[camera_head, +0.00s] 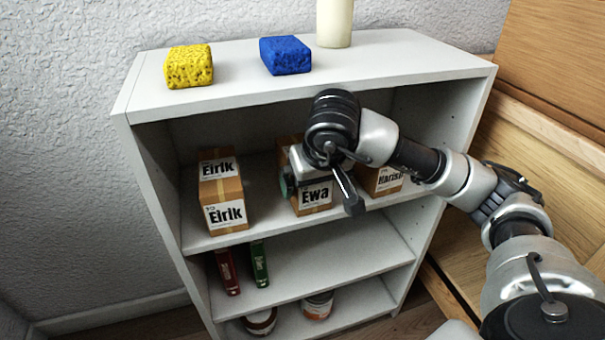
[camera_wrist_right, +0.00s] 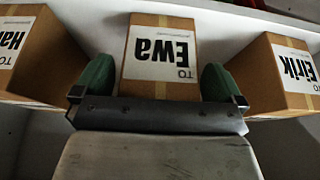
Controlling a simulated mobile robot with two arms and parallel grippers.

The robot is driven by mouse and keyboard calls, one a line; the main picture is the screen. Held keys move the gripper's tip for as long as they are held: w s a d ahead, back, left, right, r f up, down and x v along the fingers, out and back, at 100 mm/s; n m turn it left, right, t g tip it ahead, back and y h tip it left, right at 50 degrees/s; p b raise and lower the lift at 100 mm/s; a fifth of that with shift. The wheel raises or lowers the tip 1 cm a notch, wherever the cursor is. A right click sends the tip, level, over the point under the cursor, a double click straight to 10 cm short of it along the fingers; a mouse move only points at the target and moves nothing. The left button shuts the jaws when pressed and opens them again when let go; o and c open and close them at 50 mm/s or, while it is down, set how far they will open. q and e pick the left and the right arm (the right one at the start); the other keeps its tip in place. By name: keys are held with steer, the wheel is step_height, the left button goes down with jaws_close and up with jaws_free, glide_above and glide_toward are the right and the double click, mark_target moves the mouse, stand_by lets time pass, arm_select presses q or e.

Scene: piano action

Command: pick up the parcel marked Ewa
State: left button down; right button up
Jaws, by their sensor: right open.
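The parcel marked Ewa (camera_head: 316,196) is a brown cardboard box with a white label. It stands on the upper inner shelf, between two other parcels. My right gripper (camera_head: 316,180) is in front of it and hides part of its top and left side. In the right wrist view the Ewa parcel (camera_wrist_right: 160,50) appears upside down, between the two green fingertips of my open right gripper (camera_wrist_right: 160,82). One finger is on each side of its near end; I cannot tell whether they touch it. My left gripper is not in view.
The Eirik parcel (camera_head: 222,190) stands to the left and the Harish-like parcel (camera_head: 385,181) to the right, both close by. The white shelf unit (camera_head: 400,52) has a yellow sponge (camera_head: 188,66), a blue sponge (camera_head: 285,55) and a candle-like cylinder (camera_head: 334,22) on top.

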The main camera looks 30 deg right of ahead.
steer(key=shift+w+d+f+b, duration=0.1)
steer(key=shift+w+f+b, duration=0.3)
steer(key=shift+f, duration=0.2)
steer(key=shift+c, duration=0.5)
steer(key=shift+r, duration=0.1)
steer(key=c, duration=1)
